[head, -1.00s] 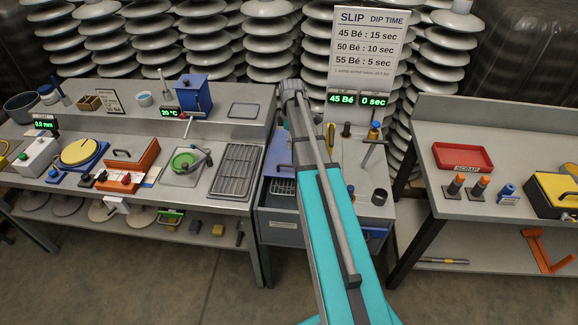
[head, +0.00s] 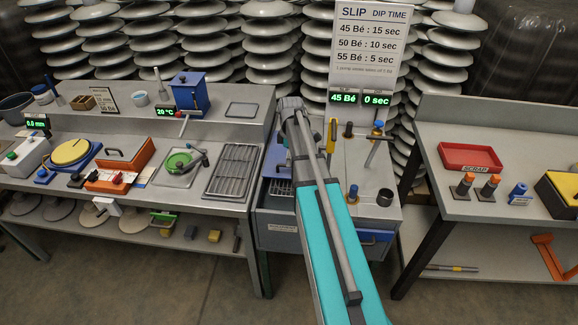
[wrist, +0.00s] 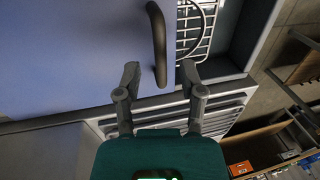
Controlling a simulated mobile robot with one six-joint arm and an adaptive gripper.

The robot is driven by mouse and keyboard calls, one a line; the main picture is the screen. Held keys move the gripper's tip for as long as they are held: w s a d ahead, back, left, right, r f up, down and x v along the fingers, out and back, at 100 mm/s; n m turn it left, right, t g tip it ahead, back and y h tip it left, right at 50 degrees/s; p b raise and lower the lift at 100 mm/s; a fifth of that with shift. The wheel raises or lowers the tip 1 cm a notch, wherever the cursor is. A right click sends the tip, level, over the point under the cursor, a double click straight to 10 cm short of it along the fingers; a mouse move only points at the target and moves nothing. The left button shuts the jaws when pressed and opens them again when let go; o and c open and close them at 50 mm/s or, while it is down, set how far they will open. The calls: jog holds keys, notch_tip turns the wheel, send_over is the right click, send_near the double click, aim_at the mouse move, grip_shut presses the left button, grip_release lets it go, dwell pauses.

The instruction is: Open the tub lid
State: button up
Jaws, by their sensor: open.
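The blue tub lid (wrist: 75,50) fills the upper left of the wrist view. A dark curved handle (wrist: 158,40) stands on it near its right edge. My gripper (wrist: 161,76) is open, and the lower end of the handle shows between its fingertips. I cannot tell whether they touch it. Right of the lid, part of the tub is open and shows a wire basket (wrist: 196,28). In the head view a strip of the blue lid (head: 273,158) shows left of my arm, which hides my gripper and most of the lid.
A slotted grey rack (head: 232,170) lies on the left bench. Upright tools and a dark cup (head: 385,197) stand right of my arm. A sign (head: 365,45) rises behind. The right bench holds a red scrap tray (head: 470,157). The floor in front is clear.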

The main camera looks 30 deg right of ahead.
jog(key=shift+s+a+f+b, duration=0.1)
jog(key=shift+f+b, duration=0.2)
jog(key=shift+f, duration=0.25)
grip_shut()
